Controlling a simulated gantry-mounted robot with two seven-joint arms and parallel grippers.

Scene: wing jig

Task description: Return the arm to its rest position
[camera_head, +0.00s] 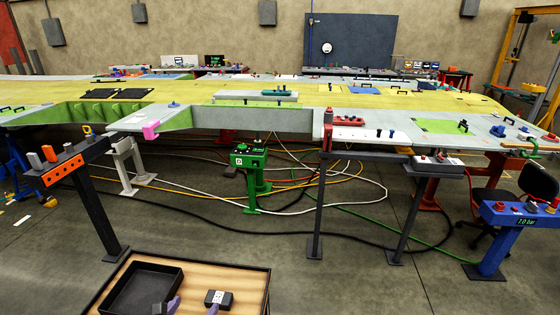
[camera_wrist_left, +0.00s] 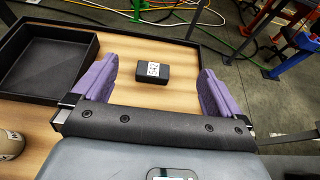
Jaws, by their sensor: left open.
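My left gripper (camera_wrist_left: 152,85) shows in the left wrist view with its two purple fingers wide apart and nothing between them touching. It is over a wooden-topped table (camera_wrist_left: 185,98). A small black box with a white marked label (camera_wrist_left: 153,72) lies on the table ahead of and between the fingers. In the head view the purple fingertips of my left gripper (camera_head: 193,307) show at the bottom edge, beside the black box (camera_head: 218,299). My right gripper is in neither view.
A black open tray (camera_head: 145,287) sits on the table's left; it looks empty. A round brown object (camera_wrist_left: 10,144) is at the wrist view's left edge. Beyond stand the long wing jig (camera_head: 250,119), an orange-fronted post (camera_head: 65,169), a blue stand (camera_head: 492,238) and floor cables.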

